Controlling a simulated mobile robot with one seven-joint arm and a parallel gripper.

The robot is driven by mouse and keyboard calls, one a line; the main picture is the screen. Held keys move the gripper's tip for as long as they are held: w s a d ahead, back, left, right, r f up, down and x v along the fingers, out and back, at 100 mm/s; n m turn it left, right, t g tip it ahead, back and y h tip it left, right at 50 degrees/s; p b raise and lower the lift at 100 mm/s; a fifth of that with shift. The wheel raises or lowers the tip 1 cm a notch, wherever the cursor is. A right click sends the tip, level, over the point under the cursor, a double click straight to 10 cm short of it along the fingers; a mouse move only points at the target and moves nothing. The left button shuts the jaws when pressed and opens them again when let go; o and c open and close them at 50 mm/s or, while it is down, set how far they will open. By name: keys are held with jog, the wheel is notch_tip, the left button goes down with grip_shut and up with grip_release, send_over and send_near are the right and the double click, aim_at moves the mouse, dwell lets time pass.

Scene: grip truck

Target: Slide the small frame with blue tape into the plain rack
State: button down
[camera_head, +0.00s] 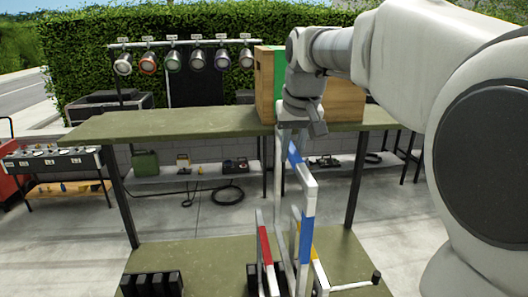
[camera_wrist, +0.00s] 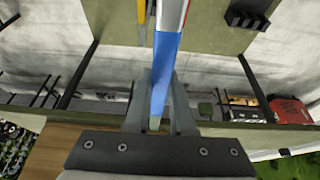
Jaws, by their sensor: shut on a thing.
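My gripper (camera_head: 290,130) points down in front of the upper green table and is shut on the small white frame with blue tape (camera_head: 309,230). In the wrist view my gripper (camera_wrist: 160,110) has a blue-taped bar (camera_wrist: 165,65) between its fingers. The frame hangs upright over the lower green table; its lower end overlaps other frames, so I cannot tell whether it touches anything. An empty black slotted rack (camera_head: 152,284) stands at the lower left and also shows in the wrist view (camera_wrist: 250,14). It carries no visible tape mark.
A red-taped frame (camera_head: 265,250) and a yellow-taped frame (camera_head: 318,268) stand upright close beside the held frame. A wooden box with a green panel (camera_head: 345,100) stands on the upper table (camera_head: 180,124) behind my gripper. A white bar (camera_head: 352,286) sticks out at the lower right.

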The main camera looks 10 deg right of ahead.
jog(key=shift+r, duration=1.55)
